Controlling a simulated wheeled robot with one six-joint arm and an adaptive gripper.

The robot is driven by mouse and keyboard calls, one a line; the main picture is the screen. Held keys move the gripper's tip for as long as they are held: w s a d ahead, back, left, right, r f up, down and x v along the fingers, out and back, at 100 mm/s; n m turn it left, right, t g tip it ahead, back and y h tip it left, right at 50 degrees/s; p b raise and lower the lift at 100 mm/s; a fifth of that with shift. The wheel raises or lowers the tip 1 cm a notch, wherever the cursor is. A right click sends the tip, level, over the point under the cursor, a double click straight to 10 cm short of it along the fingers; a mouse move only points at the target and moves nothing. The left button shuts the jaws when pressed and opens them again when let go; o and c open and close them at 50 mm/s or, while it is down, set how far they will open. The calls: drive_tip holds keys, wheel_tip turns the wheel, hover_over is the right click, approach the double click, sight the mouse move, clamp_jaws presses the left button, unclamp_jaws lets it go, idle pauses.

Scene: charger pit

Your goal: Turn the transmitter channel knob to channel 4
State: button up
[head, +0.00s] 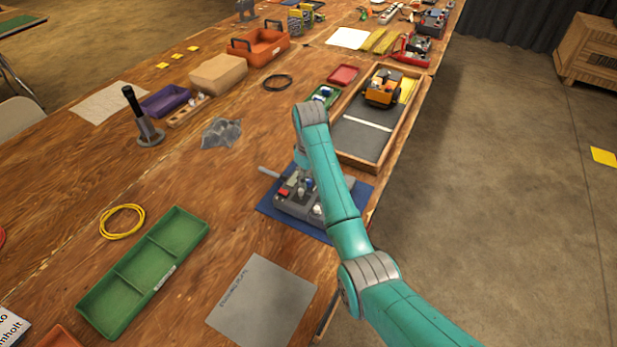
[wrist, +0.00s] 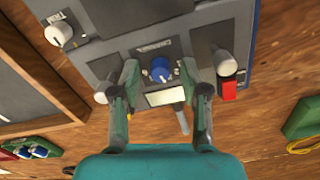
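The transmitter (head: 297,196) is a grey box on a blue mat (head: 272,208) on the bench, partly hidden by my arm in the head view. In the wrist view the transmitter (wrist: 113,67) fills the upper middle. Its blue channel knob (wrist: 160,70) sits on the panel under a small printed label, with a pale plate (wrist: 165,97) beside it. The number it points to is too small to read. My gripper (wrist: 158,80) is open, its two fingers on either side of the blue knob with gaps; whether they touch the panel I cannot tell.
Pale sticks (wrist: 223,62) and a red switch (wrist: 229,90) stand near the fingers. A white knob (wrist: 59,33) is at the upper left. A wooden-framed tray (head: 347,158) with a yellow toy truck (head: 384,87) lies behind; a green tray (head: 88,302) is at the left front.

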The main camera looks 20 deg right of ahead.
clamp_jaws()
drive_tip(key=shift+m, duration=2.9)
drive_tip(key=shift+o, duration=0.2)
unclamp_jaws()
